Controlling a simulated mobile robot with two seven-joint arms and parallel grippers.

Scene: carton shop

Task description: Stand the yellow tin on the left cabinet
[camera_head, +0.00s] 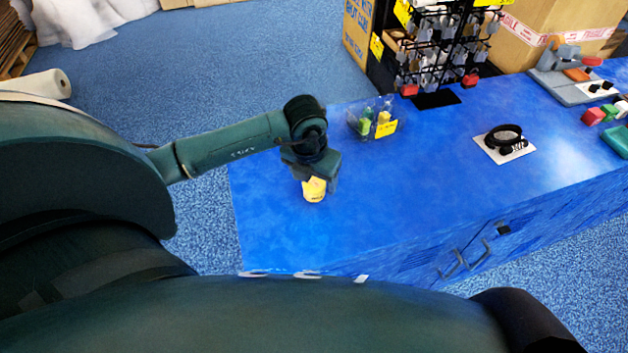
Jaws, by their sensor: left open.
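The yellow tin (314,191) stands upright on the blue cabinet top (400,200), near its left end. My left gripper (316,178) is directly above the tin, pointing down, with its fingers at the tin's upper part. It is open; the fingers partly hide the tin's top, and I cannot tell whether they touch it. My right gripper is not in view.
A clear box with green and yellow items (368,120) stands behind the tin. A black rack of padlocks (440,50) is at the back. The cabinet top between is clear.

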